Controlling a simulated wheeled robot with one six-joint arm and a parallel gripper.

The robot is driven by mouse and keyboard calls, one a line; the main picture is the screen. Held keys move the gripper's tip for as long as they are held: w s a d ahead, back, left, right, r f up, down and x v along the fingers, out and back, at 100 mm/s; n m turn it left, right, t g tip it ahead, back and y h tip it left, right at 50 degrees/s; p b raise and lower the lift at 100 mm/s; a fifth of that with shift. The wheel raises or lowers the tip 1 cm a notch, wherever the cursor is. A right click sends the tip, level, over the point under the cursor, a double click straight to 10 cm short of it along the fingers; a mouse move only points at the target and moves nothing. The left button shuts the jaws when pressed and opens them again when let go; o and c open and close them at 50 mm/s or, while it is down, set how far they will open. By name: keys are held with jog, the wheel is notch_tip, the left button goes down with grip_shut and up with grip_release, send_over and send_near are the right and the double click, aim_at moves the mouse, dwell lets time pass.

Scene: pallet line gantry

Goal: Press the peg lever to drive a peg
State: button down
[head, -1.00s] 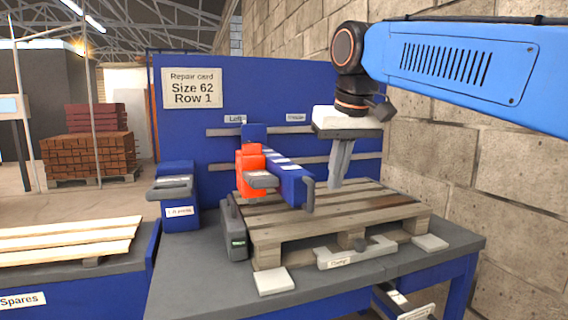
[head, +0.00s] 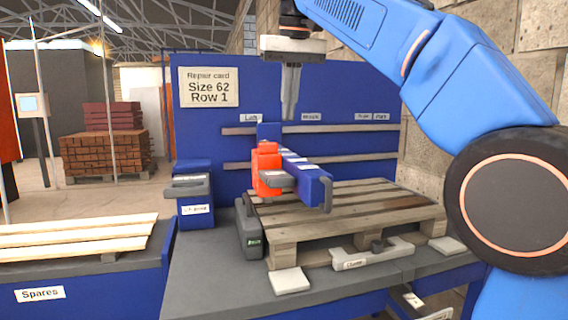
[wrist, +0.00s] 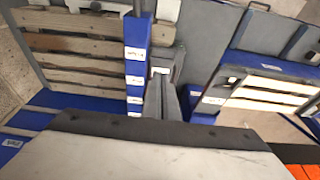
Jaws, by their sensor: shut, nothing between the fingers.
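My gripper (head: 289,112) is shut and empty, pointing down, above the orange unit. In the wrist view its closed fingers (wrist: 168,92) show beside the labelled blue beam (wrist: 138,62). The orange unit (head: 266,160) stands at the left side of the pallet, with a grey lever (head: 278,180) on its front. The blue beam (head: 305,176) reaches from it over the pallet and ends in a grey handle (head: 327,195). A gap separates the fingertips from the orange unit in the head view. Which handle is the peg lever cannot be read.
A wooden pallet (head: 385,203) lies on the grey bench (head: 215,275), with a clamp bar (head: 372,255) in front. A blue box (head: 195,205) with a grey handle stands left. The repair card (head: 208,87) reads Size 62, Row 1. Boards lie on the Spares table (head: 75,285).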

jog(key=shift+a+r, duration=0.2)
jog(key=shift+a, duration=0.15)
jog(key=shift+f, duration=0.15)
send_over(282, 177)
jog(key=s, duration=0.1)
notch_tip(282, 177, down, 12)
jog(key=shift+d+f, duration=0.15)
jog(key=shift+f, duration=0.55)
